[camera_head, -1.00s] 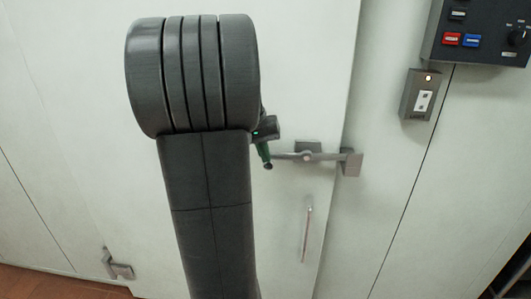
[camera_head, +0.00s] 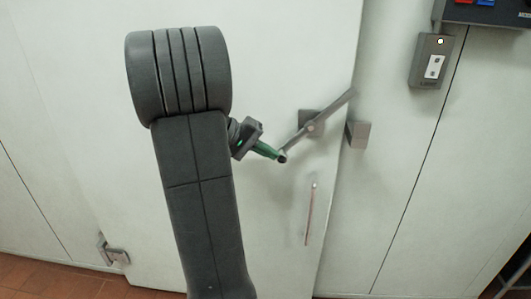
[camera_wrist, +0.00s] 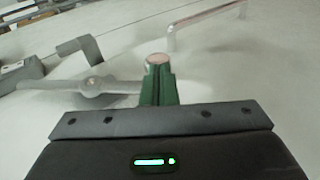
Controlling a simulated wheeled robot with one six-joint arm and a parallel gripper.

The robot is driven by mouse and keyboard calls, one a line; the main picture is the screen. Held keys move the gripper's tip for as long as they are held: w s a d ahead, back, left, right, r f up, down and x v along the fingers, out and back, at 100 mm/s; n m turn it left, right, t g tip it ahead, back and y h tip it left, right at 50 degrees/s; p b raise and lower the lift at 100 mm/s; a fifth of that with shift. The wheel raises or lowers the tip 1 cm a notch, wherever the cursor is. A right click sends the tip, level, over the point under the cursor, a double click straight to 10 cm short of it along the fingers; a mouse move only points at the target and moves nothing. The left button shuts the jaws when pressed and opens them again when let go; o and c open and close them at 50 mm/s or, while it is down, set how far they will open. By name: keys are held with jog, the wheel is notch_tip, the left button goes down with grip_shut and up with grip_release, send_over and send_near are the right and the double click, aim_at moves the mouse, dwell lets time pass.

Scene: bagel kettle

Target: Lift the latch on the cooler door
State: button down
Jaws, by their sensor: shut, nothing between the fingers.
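The latch bar (camera_head: 333,108) on the white cooler door (camera_head: 270,60) is tilted about its pivot. Its right end points up, above and clear of the grey catch (camera_head: 358,135) on the frame; its left end points down. My gripper (camera_head: 282,156) has its green fingers shut and empty at the bar's lower left end. In the wrist view, the shut fingertips (camera_wrist: 159,62) stand beside the latch bar (camera_wrist: 60,86), which runs left from them past its round pivot. Whether they touch is hard to tell. The door looks closed.
A slim vertical door handle (camera_head: 311,215) sits below the latch. A grey switch box (camera_head: 431,62) and a control panel (camera_head: 490,10) are on the wall at the right. A hinge (camera_head: 113,254) is low on the left.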

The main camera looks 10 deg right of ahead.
jog(key=shift+s+d+f+b, duration=0.2)
jog(key=shift+f+b, duration=0.1)
jog(key=shift+f, duration=0.25)
